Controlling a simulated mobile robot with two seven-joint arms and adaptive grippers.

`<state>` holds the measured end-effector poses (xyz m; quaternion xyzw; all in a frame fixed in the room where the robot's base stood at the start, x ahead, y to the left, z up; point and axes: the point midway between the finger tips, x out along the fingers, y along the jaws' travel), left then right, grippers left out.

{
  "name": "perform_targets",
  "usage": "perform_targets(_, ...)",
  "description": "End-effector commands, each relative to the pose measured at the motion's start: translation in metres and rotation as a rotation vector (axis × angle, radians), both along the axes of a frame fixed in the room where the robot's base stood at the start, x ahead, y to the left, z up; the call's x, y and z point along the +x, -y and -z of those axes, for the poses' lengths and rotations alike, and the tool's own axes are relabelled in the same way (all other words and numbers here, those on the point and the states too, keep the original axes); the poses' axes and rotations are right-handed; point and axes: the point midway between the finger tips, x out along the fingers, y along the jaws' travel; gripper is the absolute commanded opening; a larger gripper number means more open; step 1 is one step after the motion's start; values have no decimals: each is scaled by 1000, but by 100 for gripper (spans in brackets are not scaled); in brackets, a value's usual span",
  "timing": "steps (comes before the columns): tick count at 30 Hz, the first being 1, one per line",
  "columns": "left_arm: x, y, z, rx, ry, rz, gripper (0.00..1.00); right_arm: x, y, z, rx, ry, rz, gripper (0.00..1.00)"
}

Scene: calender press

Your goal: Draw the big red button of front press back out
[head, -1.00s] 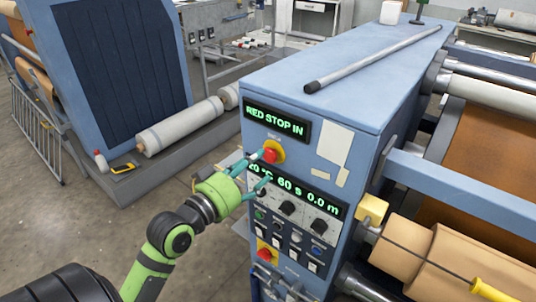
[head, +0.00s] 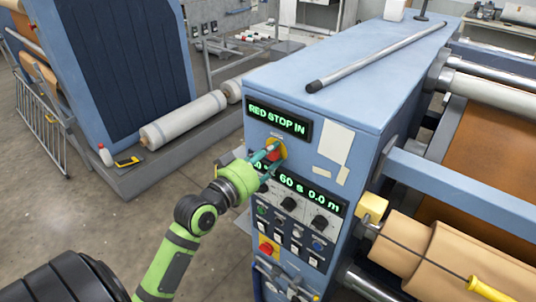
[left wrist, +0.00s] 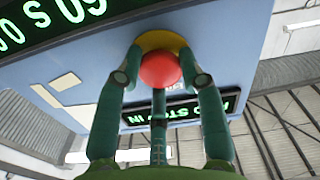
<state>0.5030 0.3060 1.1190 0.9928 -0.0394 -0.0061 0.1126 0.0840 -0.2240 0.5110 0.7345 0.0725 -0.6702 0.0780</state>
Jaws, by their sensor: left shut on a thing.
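The big red button (head: 273,153) sits on a yellow collar on the front face of the blue press (head: 350,75). The green display (head: 278,119) above it reads "RED STOP IN". My left gripper (head: 268,155) is at the button, with its teal fingers on either side of it. In the left wrist view the red button (left wrist: 160,70) lies between the two fingertips of my left gripper (left wrist: 162,68), with the yellow collar (left wrist: 160,41) behind it. The fingers are shut on the button. My right gripper is not in view.
A second display (head: 310,192) and a panel of knobs and switches sit just below the button. A smaller red knob on a yellow plate (head: 266,247) is lower down. A metal bar (head: 370,60) lies on the press top. Rollers stand to the right.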

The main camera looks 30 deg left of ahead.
Motion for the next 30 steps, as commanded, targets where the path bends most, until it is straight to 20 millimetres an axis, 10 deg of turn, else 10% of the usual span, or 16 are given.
perform_targets(14, -9, -2, -3, 3, 8, -3, 0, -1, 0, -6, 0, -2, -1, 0)
perform_targets(15, -9, -2, -3, 3, 8, -3, 55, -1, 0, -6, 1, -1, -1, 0)
perform_targets(16, -9, -2, -3, 3, 8, -3, 64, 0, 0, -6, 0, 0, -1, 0)
perform_targets(30, -17, -2, -1, 3, 4, -2, 64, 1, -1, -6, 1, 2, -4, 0)
